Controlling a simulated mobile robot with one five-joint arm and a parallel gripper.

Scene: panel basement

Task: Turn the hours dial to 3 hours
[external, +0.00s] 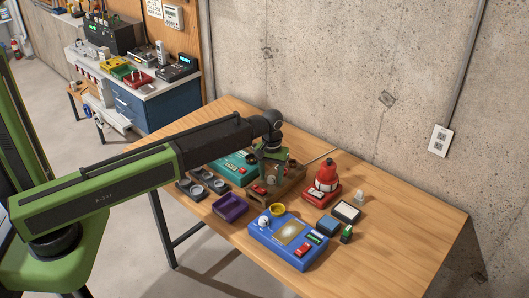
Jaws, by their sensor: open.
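A blue panel box (291,240) lies near the front of the wooden table. It carries a white knob (264,221), a yellow round part (277,210), a pale plate, a small dark display and a red switch (303,250). A teal panel box (228,167) lies farther back, partly hidden by my arm. Dial markings are too small to read, and I cannot tell which part is the hours dial. My gripper (267,180) points down, open, over the area right of the teal box. Whether it touches anything there is unclear.
A purple tray (230,208) and a dark tray with round cups (190,189) lie to the left. A red bottle-like object (326,178) stands on a red base to the right. A blue block (327,225) and a white-topped box (346,213) are nearby. The table's right end is clear.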

